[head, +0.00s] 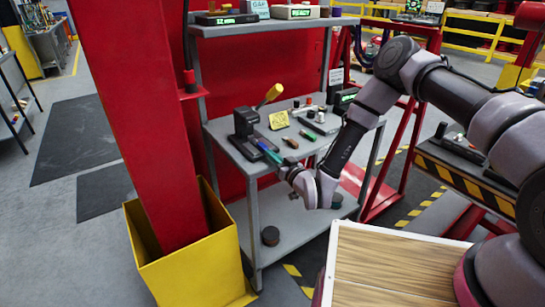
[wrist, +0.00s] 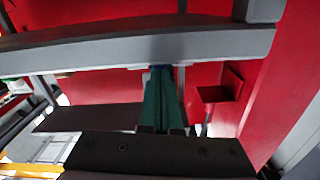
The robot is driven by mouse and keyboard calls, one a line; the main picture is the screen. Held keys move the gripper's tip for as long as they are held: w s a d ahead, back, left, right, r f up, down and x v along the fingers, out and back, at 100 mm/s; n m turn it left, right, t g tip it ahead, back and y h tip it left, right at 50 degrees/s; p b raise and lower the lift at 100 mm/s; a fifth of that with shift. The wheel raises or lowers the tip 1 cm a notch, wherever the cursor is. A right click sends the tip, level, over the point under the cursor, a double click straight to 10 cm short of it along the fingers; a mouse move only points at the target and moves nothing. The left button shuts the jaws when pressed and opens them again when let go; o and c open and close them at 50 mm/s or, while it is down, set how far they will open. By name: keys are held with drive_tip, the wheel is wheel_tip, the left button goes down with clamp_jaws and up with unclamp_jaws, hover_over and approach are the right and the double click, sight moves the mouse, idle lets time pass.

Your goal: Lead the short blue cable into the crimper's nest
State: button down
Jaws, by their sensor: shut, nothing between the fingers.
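The crimper (head: 245,124), a dark block with a raised yellow lever (head: 271,93), stands on the grey worktop in the head view. My gripper (head: 264,148) reaches over the worktop's front left edge, just in front of the crimper. Its teal-green fingers also show in the wrist view (wrist: 161,72), pressed together with nothing held. I cannot make out the short blue cable for certain; a small blue patch shows by the fingertips. The crimper's nest is too small to tell and partly behind my gripper.
A yellow note (head: 279,120), tools with dark and brown handles (head: 290,142) and small cylinders (head: 319,116) lie on the worktop (head: 262,170). An upper shelf (head: 270,27) is above. A red column (head: 135,110) in a yellow guard (head: 200,262) stands at left.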

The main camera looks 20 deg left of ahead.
drive_tip(key=shift+w+a, duration=0.4)
drive_tip(key=shift+a, duration=0.05)
idle(0.4)
drive_tip(key=v, duration=1.3)
drive_tip(key=w+d+r+g+h, duration=0.1)
drive_tip(key=w+d+r+h, duration=0.1)
drive_tip(key=w+d+r, duration=0.3)
drive_tip(key=w+d+r+g+h, duration=0.1)
drive_tip(key=w+d+r+h, duration=0.15)
drive_tip(key=w, duration=0.55)
drive_tip(key=w+d+r+m+h, duration=0.3)
drive_tip(key=d+r+h, duration=0.2)
drive_tip(key=d+r, duration=1.05)
drive_tip(key=s+d+r+m+g+h, duration=0.1)
drive_tip(key=s+d+r+m, duration=0.1)
drive_tip(key=s+d+r, duration=0.4)
drive_tip(key=s+d+r+m+h, duration=0.2)
drive_tip(key=s+d+r, duration=0.15)
drive_tip(key=r, duration=0.45)
drive_tip(key=s+d+r+m, duration=0.2)
drive_tip(key=s+r, duration=0.1)
drive_tip(key=s, duration=0.6)
drive_tip(key=s+d+r+m+g, duration=0.1)
drive_tip(key=s+d+r+m, duration=0.2)
drive_tip(key=s, duration=0.5)
drive_tip(key=shift+s+r+g+y, duration=0.3)
drive_tip(key=shift+s+r+y, duration=0.05)
drive_tip(key=shift+s+y, duration=0.1)
